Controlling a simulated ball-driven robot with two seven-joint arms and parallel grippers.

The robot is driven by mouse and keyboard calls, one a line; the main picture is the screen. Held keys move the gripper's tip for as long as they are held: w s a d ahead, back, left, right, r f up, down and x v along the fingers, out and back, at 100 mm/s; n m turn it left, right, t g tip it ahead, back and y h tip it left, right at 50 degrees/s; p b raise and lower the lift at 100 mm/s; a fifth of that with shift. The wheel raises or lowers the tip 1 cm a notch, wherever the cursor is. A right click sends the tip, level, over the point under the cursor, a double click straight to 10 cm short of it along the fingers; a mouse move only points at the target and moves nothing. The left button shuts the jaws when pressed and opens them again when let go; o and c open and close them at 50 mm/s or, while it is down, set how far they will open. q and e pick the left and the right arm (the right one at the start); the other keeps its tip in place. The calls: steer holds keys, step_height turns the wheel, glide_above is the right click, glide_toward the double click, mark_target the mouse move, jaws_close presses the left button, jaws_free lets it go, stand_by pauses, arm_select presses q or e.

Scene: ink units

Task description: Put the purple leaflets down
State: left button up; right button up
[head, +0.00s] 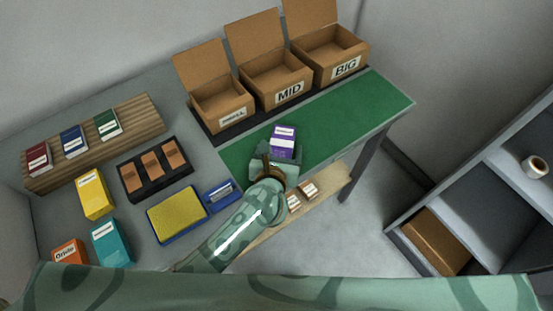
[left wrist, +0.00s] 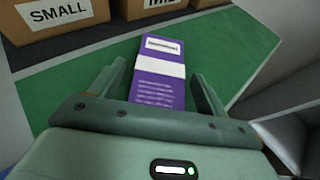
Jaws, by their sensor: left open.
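The purple leaflets (head: 284,138) are a purple stack with a white band and a white label. They lie on the green mat (head: 370,110) in front of the boxes. In the left wrist view the leaflets (left wrist: 159,88) sit between the two fingers of my left gripper (left wrist: 160,90), with a gap on each side. The gripper is open, and in the head view my left gripper (head: 279,152) is right at the leaflets, hiding their near end. My right gripper is not in view.
Open cardboard boxes marked SMALL (head: 222,108), MID (head: 275,87) and BIG (head: 335,65) stand behind the mat. A yellow pad (head: 176,214), a black tray (head: 133,188) and several coloured packs are at left. The mat's right part is clear. A shelf (head: 495,165) stands at right.

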arm_select(q)
steer(key=p+v, duration=0.2)
steer(key=v, duration=0.9)
steer(key=shift+s+r, duration=0.1)
steer(key=shift+s, duration=0.1)
